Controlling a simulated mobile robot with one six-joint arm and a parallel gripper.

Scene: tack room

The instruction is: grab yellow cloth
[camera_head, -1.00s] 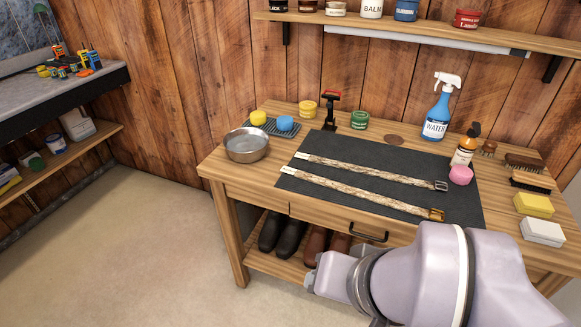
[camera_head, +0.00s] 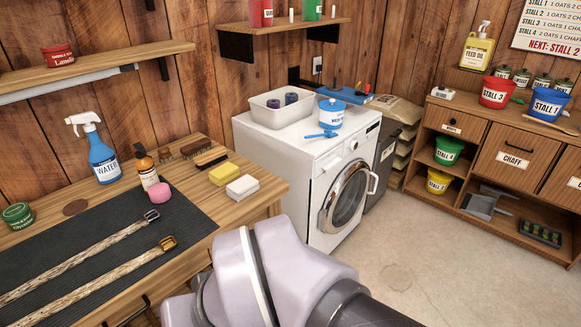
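A yellow folded cloth or sponge-like block (camera_head: 224,174) lies on the right end of the wooden workbench (camera_head: 262,192). A white block (camera_head: 242,188) of similar shape lies just in front of it. From this view I cannot tell for sure that the yellow one is cloth. My arm crosses the bottom of the picture, in front of the bench; its gripper is out of view.
A black mat with two straps (camera_head: 91,265), a pink sponge (camera_head: 159,194), a blue spray bottle (camera_head: 97,150) and brushes (camera_head: 197,148) share the bench. A white washing machine (camera_head: 300,163) stands beyond its right end. Open floor (camera_head: 421,252) lies right.

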